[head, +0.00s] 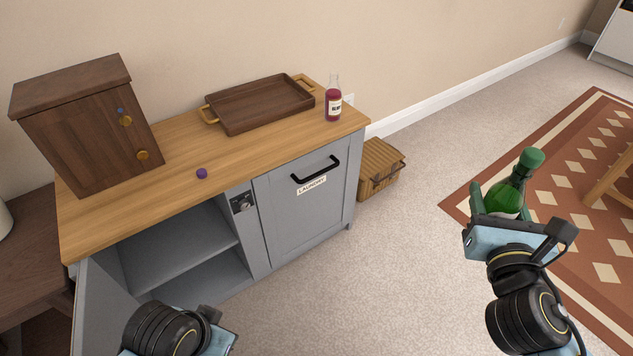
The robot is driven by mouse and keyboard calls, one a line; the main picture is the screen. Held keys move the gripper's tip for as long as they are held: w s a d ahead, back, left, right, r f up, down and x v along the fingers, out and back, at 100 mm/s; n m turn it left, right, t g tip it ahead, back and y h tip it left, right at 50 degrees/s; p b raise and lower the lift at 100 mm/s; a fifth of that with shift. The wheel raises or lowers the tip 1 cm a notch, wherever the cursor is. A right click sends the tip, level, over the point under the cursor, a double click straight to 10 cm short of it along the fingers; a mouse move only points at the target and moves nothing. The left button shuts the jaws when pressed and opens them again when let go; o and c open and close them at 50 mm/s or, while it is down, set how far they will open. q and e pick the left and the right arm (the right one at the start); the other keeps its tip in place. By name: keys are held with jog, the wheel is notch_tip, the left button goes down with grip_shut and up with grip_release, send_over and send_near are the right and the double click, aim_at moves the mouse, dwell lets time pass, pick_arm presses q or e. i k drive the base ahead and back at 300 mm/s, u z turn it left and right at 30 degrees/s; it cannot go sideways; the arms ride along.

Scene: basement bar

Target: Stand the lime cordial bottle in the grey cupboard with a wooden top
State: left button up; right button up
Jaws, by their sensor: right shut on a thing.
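The green lime cordial bottle (509,193) with a dark green cap is upright, slightly tilted in the picture, in my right gripper (505,215). That gripper is shut on the bottle, above the floor at the right, well away from the cupboard. The grey cupboard with a wooden top (262,167) stands at the left against the wall. Its left compartment is open and shows a grey shelf (185,248) with empty space above and below. Its right door, labelled "LAUNDRY", is closed. My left gripper (224,338) is at the bottom edge, before the open compartment; its fingertips are hidden.
On the wooden top are a brown wooden cabinet (90,130), a tray (258,103), a red bottle (333,103) and a purple cap (202,173). The open grey door (98,310) is at lower left. A wicker basket (380,166) stands beside the cupboard. The middle floor is clear.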

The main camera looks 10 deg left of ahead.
aim_at(175, 240)
jog(key=z, duration=0.75)
jog(key=i, duration=1.15)
jog(key=u, duration=3.8)
